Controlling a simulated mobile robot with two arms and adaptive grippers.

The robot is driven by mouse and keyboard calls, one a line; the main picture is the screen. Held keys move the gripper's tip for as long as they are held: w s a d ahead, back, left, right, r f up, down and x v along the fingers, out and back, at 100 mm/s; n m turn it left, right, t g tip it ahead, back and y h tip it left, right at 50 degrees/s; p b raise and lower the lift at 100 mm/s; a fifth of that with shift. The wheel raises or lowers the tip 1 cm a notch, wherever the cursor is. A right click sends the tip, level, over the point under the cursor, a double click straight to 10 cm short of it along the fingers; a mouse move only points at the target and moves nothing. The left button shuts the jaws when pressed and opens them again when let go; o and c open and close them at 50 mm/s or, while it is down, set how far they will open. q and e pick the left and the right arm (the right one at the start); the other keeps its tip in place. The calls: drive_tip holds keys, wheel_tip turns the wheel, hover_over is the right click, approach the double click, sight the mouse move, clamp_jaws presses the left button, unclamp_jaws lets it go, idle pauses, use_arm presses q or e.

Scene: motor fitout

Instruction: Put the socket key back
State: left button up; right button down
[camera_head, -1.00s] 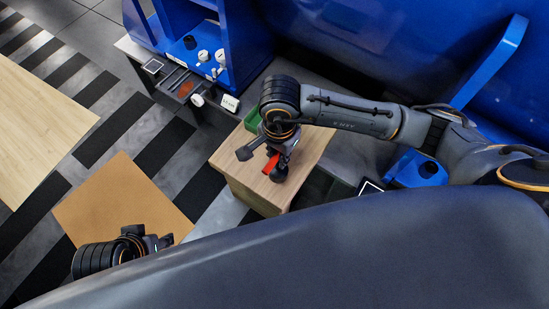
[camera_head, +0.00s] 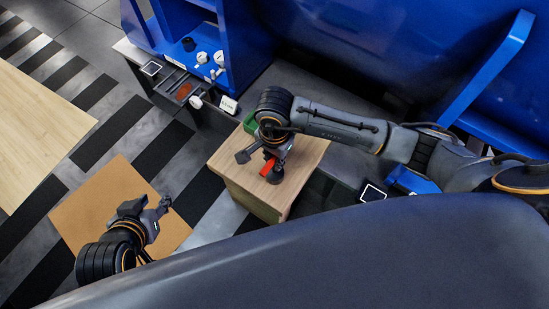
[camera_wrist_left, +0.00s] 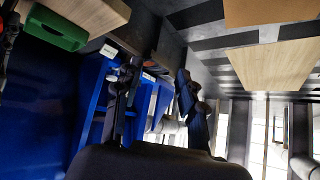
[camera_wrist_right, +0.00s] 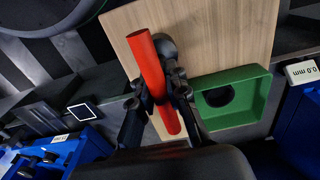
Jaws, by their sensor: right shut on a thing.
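The socket key has a red handle (camera_wrist_right: 152,70), and a dark round part shows beside it in the right wrist view. My right gripper (camera_wrist_right: 157,98) is shut on the red handle, over the wooden top of a box-like stand (camera_head: 305,155). In the head view the red handle (camera_head: 267,167) shows just under my right gripper (camera_head: 271,160). Whether the key touches the wood I cannot tell. A green tray (camera_wrist_right: 240,75) lies on the stand beside the key, with a dark round recess or object in it. My left gripper (camera_head: 152,208) is open and empty above a tan floor patch.
A blue workstation (camera_head: 240,50) with white knobs stands behind the stand. A white label reading 0.0 mm (camera_wrist_right: 302,72) is next to the green tray. A pale wooden surface (camera_head: 40,135) is at the left.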

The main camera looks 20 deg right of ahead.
use_arm(q)
drive_tip(key=shift+w, duration=0.1)
drive_tip(key=shift+w+d+r, duration=0.15)
drive_tip(key=shift+w+r, duration=0.05)
drive_tip(key=shift+w, duration=0.05)
use_arm(e)
drive_tip(key=shift+f, duration=0.1)
drive_tip(key=c, duration=1.3)
unclamp_jaws()
drive_tip(key=shift+c, duration=0.2)
use_arm(q)
drive_tip(key=shift+r+t, duration=0.1)
drive_tip(key=shift+t, duration=0.2)
